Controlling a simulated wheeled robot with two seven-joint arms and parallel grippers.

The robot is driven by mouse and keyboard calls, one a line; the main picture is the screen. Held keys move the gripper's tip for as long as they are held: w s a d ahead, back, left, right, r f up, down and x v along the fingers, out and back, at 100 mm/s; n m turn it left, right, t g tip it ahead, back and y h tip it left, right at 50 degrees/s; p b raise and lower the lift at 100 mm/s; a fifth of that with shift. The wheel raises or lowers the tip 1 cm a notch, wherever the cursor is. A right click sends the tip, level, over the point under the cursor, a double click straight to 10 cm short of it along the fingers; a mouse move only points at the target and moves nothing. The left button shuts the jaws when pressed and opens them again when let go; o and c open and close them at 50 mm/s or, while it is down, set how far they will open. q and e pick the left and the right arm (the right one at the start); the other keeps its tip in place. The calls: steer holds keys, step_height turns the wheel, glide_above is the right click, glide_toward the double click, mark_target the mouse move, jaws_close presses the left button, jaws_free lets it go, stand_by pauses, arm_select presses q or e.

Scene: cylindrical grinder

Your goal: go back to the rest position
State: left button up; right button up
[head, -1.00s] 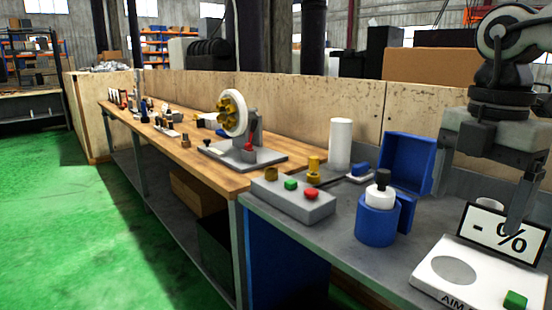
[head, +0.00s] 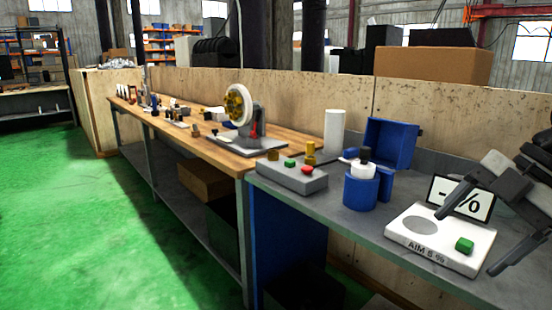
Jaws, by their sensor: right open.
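My right gripper (head: 464,245) shows at the right edge, in front of the bench end. Its two dark fingers are spread apart and point down to the left, with nothing between them. The fingers cross in front of the white measuring device (head: 405,243), marked "AIM 5 %", and partly cover its display sign (head: 447,196). I cannot tell the exact gap between fingers and device. My left gripper is not in view.
Left of the device stand a blue holder with a white bottle (head: 361,188), an open blue box (head: 390,145), a white cylinder (head: 334,133) and a button panel (head: 291,177). A grinding wheel (head: 240,106) stands on the wooden bench. Green floor (head: 85,220) at left is clear.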

steer(key=s+d+f+m+t+y, duration=0.1)
steer(key=s+f+m+t, duration=0.1)
steer(key=f+m+t, duration=0.75)
steer(key=s+d+f+m+t, duration=0.1)
steer(key=s+f+m+t, duration=0.2)
steer(key=f, duration=1.1)
steer(key=s+a+f+m+g+h, duration=0.1)
steer(key=s+a+f+m, duration=0.3)
steer(key=a, duration=0.4)
steer(key=s+a+f+m+g+h, duration=0.2)
steer(key=s+a+f+m, duration=0.1)
steer(key=a+f, duration=0.3)
steer(key=s+a, duration=0.1)
steer(key=a, duration=0.1)
steer(key=shift+a+m+p, duration=0.3)
steer(key=shift+m, duration=0.05)
steer(key=shift+w, duration=0.1)
steer(key=shift+c, duration=0.3)
